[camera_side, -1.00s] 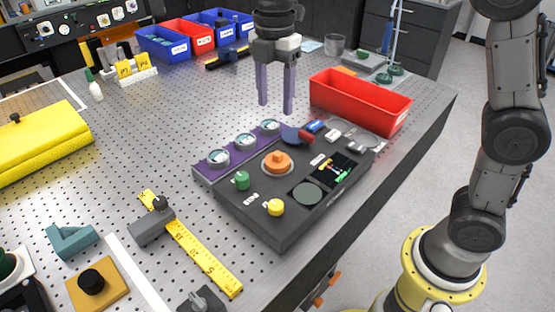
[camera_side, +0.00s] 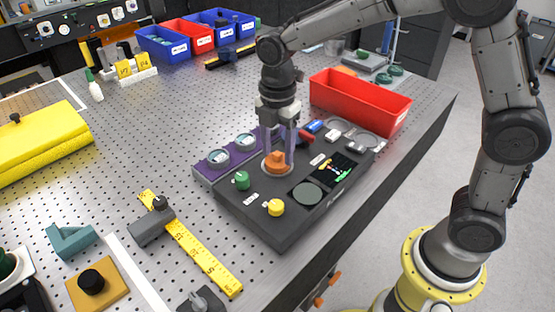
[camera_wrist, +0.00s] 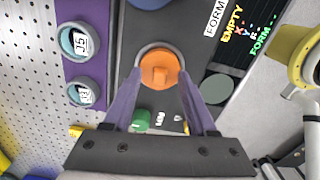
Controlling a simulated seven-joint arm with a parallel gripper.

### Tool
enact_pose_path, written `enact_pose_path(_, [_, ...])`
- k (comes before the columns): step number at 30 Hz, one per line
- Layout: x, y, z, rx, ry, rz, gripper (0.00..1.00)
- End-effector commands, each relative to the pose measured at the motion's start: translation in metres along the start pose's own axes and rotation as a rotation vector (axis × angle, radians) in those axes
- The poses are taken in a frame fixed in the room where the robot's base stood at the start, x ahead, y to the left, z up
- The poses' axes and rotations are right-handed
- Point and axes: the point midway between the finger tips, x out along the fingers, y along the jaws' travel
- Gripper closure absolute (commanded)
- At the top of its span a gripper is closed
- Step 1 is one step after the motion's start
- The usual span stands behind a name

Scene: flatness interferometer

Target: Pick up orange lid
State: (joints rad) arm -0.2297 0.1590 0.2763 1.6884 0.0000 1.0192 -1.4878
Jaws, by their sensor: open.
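The orange lid (camera_side: 277,163) is a round disc with a raised block-shaped knob. It sits in a pale ring on the dark tray (camera_side: 271,231). In the wrist view the orange lid (camera_wrist: 160,72) shows just past and between the fingertips. My gripper (camera_side: 281,158) points down over the lid, with its purple fingers close to it and partly in front of it. In the wrist view my gripper (camera_wrist: 160,88) is open, with one finger on each side. I cannot tell whether the fingers touch the lid.
A green knob (camera_side: 242,181) and a yellow knob (camera_side: 275,207) stand near the lid on the tray. A purple strip with round gauges (camera_side: 218,158) lies to the left. A red bin (camera_side: 359,100) stands behind.

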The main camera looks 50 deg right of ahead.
Motion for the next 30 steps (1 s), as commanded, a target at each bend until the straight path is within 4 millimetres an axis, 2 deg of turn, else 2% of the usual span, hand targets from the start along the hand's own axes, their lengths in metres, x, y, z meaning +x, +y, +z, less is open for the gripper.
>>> enact_pose_path(6, [0.0009, 0.0002, 0.0001, 0.0, 0.0, 0.001, 0.43])
enact_pose_path(8, [0.0008, 0.0002, 0.0001, 0.0, 0.0, 0.001, 0.52])
enact_pose_path(16, [0.0005, 0.0003, 0.0001, 0.0, 0.0, 0.001, 1.0])
enact_pose_path(30, [-0.0017, 0.0006, 0.0001, 0.0, 0.0, 0.002, 1.0])
